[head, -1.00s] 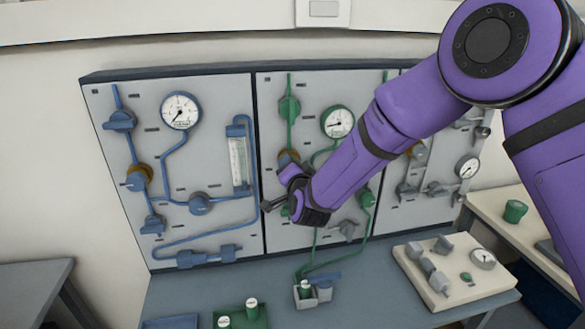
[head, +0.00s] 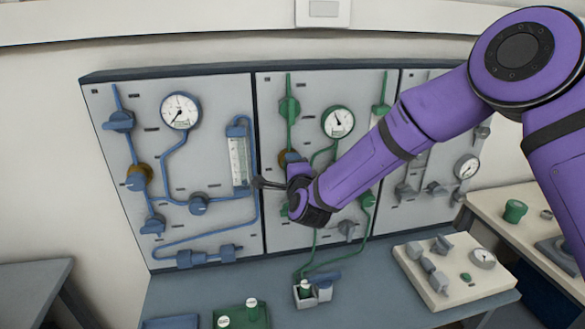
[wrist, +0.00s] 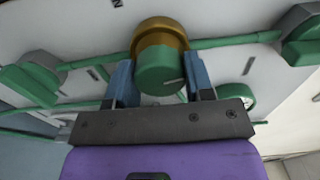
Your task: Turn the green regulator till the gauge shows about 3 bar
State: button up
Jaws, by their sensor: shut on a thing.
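The green regulator shows in the wrist view as a green knob (wrist: 160,72) on a brass collar (wrist: 160,34), with a pale mark on its face. My gripper (wrist: 160,78) is shut on the knob, one blue finger on each side. In the head view my gripper (head: 298,180) covers most of the regulator; only a bit of its brass part (head: 290,156) shows. The green-rimmed gauge (head: 338,122) is above and right of my gripper on the middle panel. Its needle points up and slightly left; the scale numbers are too small to read.
The left panel has blue valves, its own gauge (head: 181,110) and a flow tube (head: 239,162). A green valve (head: 289,107) sits above the regulator. The right panel is partly behind my arm. A cream block with fittings (head: 440,295) stands on the bench.

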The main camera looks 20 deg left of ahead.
jog(key=shift+m, duration=0.3)
jog(key=o, duration=0.9)
jog(key=shift+o, duration=0.2)
jog(key=v, duration=1)
jog(key=shift+s+d, duration=0.3)
jog(key=shift+f, duration=0.1)
